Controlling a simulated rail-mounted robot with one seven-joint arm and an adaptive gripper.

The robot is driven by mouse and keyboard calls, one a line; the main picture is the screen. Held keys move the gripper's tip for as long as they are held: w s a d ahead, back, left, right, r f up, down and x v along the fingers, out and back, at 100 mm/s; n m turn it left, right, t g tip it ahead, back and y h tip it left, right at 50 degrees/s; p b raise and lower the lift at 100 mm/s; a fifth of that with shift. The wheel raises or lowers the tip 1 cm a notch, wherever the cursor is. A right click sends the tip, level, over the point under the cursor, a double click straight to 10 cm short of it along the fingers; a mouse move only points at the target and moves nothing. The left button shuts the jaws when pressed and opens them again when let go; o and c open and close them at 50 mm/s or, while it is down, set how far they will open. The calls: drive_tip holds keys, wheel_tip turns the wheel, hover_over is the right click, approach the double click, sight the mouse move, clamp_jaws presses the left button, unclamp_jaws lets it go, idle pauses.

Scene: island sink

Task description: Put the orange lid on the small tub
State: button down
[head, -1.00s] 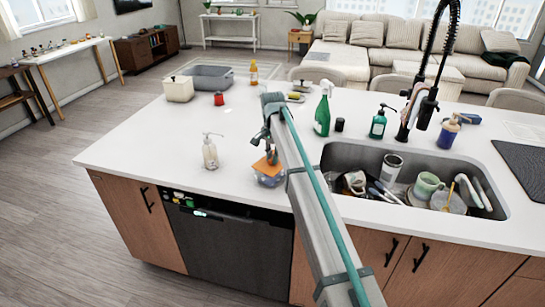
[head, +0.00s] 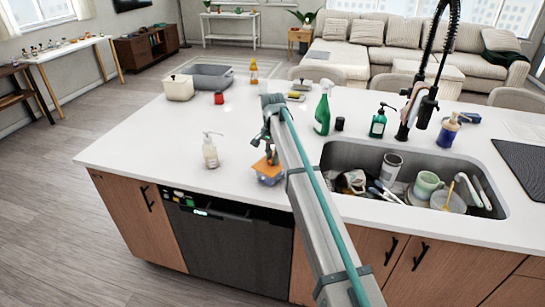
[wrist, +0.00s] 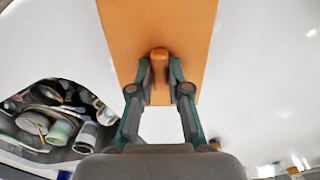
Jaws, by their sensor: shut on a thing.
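The orange lid (head: 263,167) is a flat rectangle with a small knob. In the wrist view the lid (wrist: 128,32) fills the top centre, and my gripper (wrist: 160,72) is shut on its knob. In the head view my gripper (head: 271,154) is just above the small tub (head: 271,181), a bluish container on the counter's front part. The lid is over the tub's top, close to it or touching; I cannot tell whether it is seated. The tub is hidden under the lid in the wrist view.
A soap bottle (head: 210,152) stands left of the tub on the white counter (head: 150,145). The sink (head: 340,160) with dishes lies to the right. A green spray bottle (head: 322,112) stands behind.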

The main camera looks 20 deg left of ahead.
idle(0.4)
drive_tip(key=c, duration=0.6)
unclamp_jaws()
drive_tip(key=shift+o, duration=0.2)
drive_tip(key=shift+r+p, duration=1.75)
drive_tip(key=shift+r, duration=1.75)
